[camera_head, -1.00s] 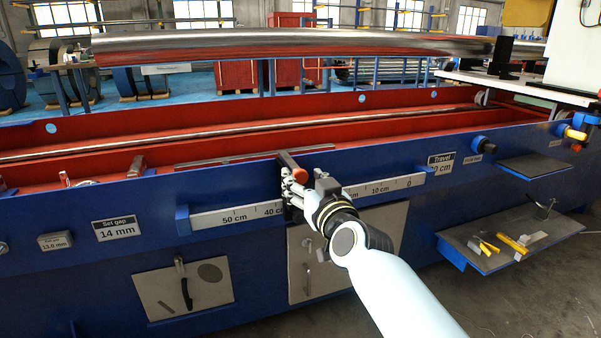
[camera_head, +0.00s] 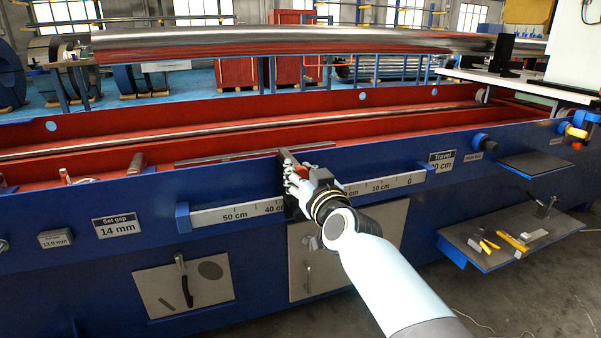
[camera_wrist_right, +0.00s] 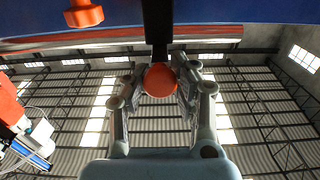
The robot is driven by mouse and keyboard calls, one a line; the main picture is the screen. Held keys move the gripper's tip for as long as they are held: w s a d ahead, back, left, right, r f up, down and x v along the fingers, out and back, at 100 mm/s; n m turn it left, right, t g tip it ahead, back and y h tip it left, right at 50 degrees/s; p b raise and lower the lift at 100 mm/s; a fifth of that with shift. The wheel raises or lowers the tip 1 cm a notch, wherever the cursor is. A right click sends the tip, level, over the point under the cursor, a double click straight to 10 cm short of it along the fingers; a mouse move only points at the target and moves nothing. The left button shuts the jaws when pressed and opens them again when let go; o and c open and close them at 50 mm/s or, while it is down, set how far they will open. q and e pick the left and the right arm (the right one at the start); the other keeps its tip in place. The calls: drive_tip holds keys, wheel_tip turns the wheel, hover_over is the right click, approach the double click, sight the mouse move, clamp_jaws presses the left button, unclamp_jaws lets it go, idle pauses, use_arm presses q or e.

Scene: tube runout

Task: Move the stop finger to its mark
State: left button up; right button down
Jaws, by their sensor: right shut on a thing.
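The stop finger (camera_head: 285,160) is a dark upright piece on the front rail of the blue bed, just right of the 40 cm label on the white scale (camera_head: 235,214). My right gripper (camera_head: 298,178) is at it and covers part of it. In the right wrist view, the gripper's fingers (camera_wrist_right: 160,88) are shut on the stop finger's round orange-red knob (camera_wrist_right: 159,80), with a dark bar behind it. The mark for the stop finger cannot be made out. My left gripper is not in view.
A "Set gap 14 mm" plate (camera_head: 117,225) and a "Travel" plate (camera_head: 441,161) are on the blue front. A long shiny tube (camera_head: 300,45) lies above the red trough. A grey shelf (camera_head: 480,246) with yellow tools juts out at the right.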

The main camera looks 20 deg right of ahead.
drive_tip(key=shift+f, duration=0.1)
drive_tip(key=shift+w, duration=1.45)
drive_tip(key=shift+s, duration=0.1)
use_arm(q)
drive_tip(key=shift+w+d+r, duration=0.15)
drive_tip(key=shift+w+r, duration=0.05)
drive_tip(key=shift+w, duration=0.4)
use_arm(e)
drive_tip(key=c, duration=1)
unclamp_jaws()
drive_tip(key=s, duration=1.2)
drive_tip(key=shift+d, duration=0.15)
drive_tip(key=shift+c, duration=0.2)
